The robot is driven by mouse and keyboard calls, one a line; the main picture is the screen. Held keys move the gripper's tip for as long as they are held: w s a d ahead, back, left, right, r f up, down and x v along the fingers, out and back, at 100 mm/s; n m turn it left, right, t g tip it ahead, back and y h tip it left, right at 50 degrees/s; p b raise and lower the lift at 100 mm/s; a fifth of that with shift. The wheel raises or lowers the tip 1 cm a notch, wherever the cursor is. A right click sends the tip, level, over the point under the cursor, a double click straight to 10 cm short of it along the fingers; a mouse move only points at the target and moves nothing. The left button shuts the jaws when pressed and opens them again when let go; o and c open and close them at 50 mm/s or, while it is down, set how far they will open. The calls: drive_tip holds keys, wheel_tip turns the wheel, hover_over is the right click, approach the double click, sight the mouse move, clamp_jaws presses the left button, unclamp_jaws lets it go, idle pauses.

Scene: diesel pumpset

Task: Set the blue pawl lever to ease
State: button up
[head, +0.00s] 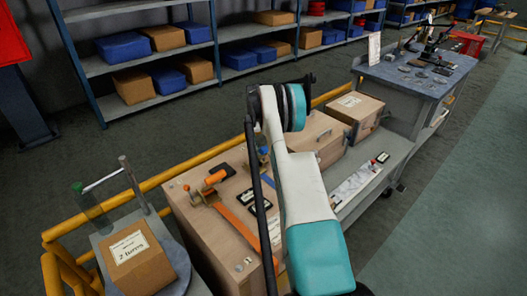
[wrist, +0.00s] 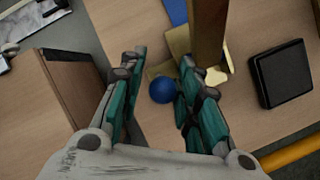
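The blue pawl lever shows a round blue knob (wrist: 162,89) in the wrist view, beside a brass bracket (wrist: 181,48). A strip of blue (wrist: 176,12) shows above the bracket. My gripper (wrist: 160,72) is open, with one teal finger on each side of the knob. The knob appears nearer the right finger; I cannot tell whether they touch. In the head view, a small blue part (head: 263,151) shows left of my arm on the wooden bench top, and my arm hides most of that area and my gripper's fingers.
An orange-handled lever (head: 215,177) and an orange strap (head: 238,221) lie on the wooden top (head: 205,232). A dark square plate (wrist: 282,73) sits right of the bracket. A brown post (wrist: 208,30) rises close to my right finger. Yellow rails (head: 190,162) run behind.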

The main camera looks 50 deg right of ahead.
drive_tip(key=shift+r, duration=0.1)
drive_tip(key=v, duration=1.2)
idle(0.4)
